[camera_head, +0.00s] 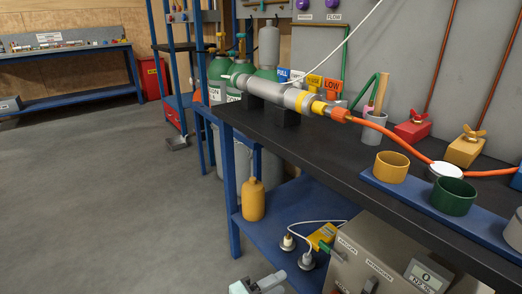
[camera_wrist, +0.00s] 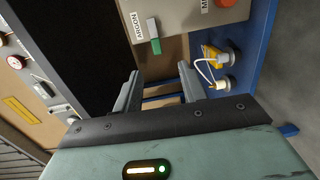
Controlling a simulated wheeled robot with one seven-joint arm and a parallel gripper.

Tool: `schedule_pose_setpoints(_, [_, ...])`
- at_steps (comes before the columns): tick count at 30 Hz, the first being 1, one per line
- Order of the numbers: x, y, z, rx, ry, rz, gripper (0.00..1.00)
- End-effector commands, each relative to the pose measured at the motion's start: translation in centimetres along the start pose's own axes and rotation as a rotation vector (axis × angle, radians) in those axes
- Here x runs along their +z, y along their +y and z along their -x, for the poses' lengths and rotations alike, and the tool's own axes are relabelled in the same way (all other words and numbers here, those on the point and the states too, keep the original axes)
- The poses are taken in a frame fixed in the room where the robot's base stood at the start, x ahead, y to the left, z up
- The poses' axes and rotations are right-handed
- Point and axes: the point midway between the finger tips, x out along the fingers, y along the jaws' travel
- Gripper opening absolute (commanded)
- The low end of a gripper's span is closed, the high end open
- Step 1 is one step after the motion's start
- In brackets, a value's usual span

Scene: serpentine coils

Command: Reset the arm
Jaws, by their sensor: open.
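My gripper (camera_wrist: 160,92) is open in the wrist view, its two grey fingers apart with nothing between them. Beyond the fingers is a dark space beside a grey box with an ARGON label (camera_wrist: 143,27). In the head view only a small pale part of my arm's end (camera_head: 258,284) shows at the bottom edge, in front of the blue lower shelf (camera_head: 277,228).
A black-topped bench (camera_head: 330,160) with a blue frame stands on the right. It bears a metal cylinder (camera_head: 277,92), an orange hose (camera_head: 400,140), and yellow (camera_head: 391,168) and green (camera_head: 454,197) cups. A yellow bottle (camera_head: 253,200) stands on the lower shelf. Grey floor (camera_head: 100,200) is clear at left.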

Motion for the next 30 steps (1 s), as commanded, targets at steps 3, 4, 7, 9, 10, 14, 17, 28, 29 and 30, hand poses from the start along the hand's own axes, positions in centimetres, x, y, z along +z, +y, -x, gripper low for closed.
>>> schedule_pose_setpoints(3, [1.7,0.5,-1.8,-0.160,-0.128,0.068,0.42])
schedule_pose_setpoints(4, [2.2,0.7,-2.1,-0.210,-0.163,0.089,0.42])
schedule_pose_setpoints(7, [4.2,1.2,-2.7,-0.396,-0.263,0.156,0.42])
schedule_pose_setpoints(9, [5.5,1.9,-2.7,-0.525,-0.316,0.195,0.42])
schedule_pose_setpoints(10, [6.0,2.2,-2.6,-0.581,-0.335,0.209,0.42])
schedule_pose_setpoints(14, [8.0,4.3,-1.8,-0.815,-0.383,0.252,0.42])
schedule_pose_setpoints(17, [9.3,6.5,-0.9,-0.986,-0.388,0.266,0.42])
schedule_pose_setpoints(28, [14.1,16.1,1.3,-1.454,-0.195,0.196,0.42])
schedule_pose_setpoints(29, [14.6,16.8,1.3,-1.475,-0.171,0.184,0.42])
schedule_pose_setpoints(30, [15.2,17.6,1.4,-1.498,-0.139,0.169,0.42])
